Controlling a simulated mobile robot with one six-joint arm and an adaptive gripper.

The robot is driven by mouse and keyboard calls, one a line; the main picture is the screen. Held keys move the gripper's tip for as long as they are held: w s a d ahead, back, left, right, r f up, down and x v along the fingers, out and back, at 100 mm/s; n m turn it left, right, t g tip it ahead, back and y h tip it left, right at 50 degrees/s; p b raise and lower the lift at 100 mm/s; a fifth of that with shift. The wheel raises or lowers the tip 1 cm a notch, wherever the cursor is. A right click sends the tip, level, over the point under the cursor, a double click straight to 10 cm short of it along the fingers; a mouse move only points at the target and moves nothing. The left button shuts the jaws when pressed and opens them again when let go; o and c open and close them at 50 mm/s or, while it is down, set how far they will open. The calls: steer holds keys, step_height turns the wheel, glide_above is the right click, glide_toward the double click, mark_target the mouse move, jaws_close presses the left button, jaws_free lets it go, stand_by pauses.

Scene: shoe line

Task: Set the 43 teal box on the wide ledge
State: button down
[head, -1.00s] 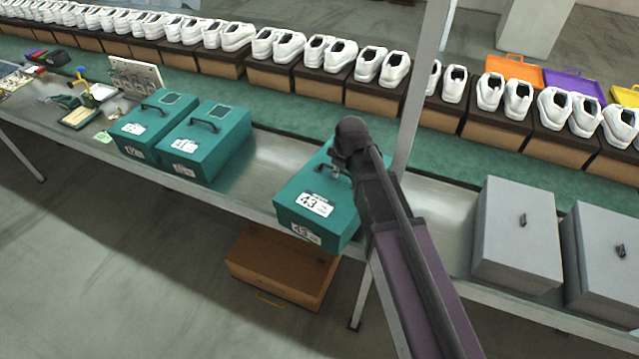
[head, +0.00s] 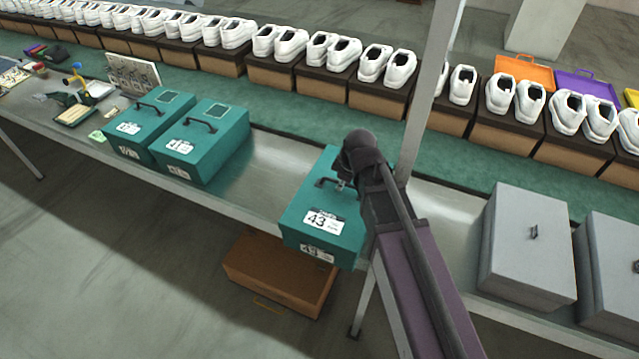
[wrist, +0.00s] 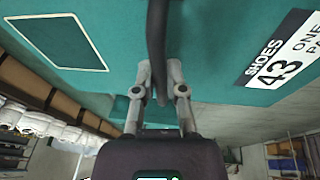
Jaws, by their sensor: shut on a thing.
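The 43 teal box (head: 312,205), with a white "43" label and a black handle, is right of centre in the head view. Its near end overlaps the front edge of the metal ledge (head: 265,180); I cannot tell whether its underside touches the ledge. My gripper (head: 342,185) is above the box, shut on its handle. In the wrist view the fingers (wrist: 160,85) close around the dark handle (wrist: 157,40) above the teal lid (wrist: 115,45). My arm hides the box's right side. I cannot tell which surface is meant by the wide ledge.
Two other teal boxes (head: 205,150) stand left on the ledge, with bare metal between. Grey boxes (head: 525,245) stand right, beyond an upright post (head: 432,90). White shoes on brown boxes (head: 290,77) line the green surface behind. A brown box (head: 275,275) is below the ledge.

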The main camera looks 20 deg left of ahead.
mark_target(322, 157)
steer(key=w+a, duration=0.3)
steer(key=w+a+f+b, duration=0.1)
steer(key=w+a, duration=0.2)
steer(key=w, duration=0.1)
steer(key=w+a, duration=0.3)
steer(key=w, duration=0.1)
steer(key=shift+a+f, duration=0.15)
steer(key=shift+a, duration=0.15)
steer(key=shift+w+a, duration=0.1)
steer(key=shift+w, duration=0.05)
steer(key=shift+b+x, duration=1.9)
steer(key=shift+b, duration=0.1)
steer(key=c, duration=0.7)
jaws_free()
steer(key=p+v, duration=1.1)
steer(key=v, duration=0.1)
steer(key=shift+p, duration=0.3)
